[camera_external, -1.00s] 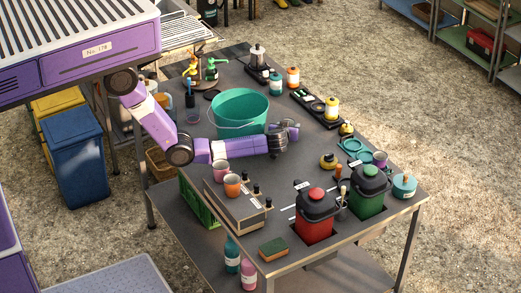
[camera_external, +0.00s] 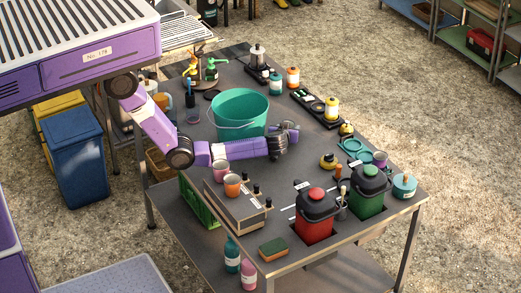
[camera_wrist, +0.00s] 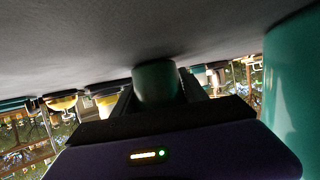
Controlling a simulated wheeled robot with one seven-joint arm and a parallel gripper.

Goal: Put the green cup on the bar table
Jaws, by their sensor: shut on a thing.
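My gripper (camera_wrist: 158,88) is shut on a green cup (camera_wrist: 157,80), which sits between its two dark fingers in the wrist view. That view is upside down, with the grey table top across its upper part, and the cup appears at or very near this surface. I cannot tell whether they touch. In the external view my gripper (camera_external: 290,131) is low over the dark-topped metal table (camera_external: 290,170), just right of the teal bucket. The cup is not clearly visible there, hidden by the gripper.
The large teal bucket (camera_external: 240,112) stands close to my gripper. Red (camera_external: 316,215) and green (camera_external: 368,190) canisters stand at the right. Some bare top lies right of my gripper.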

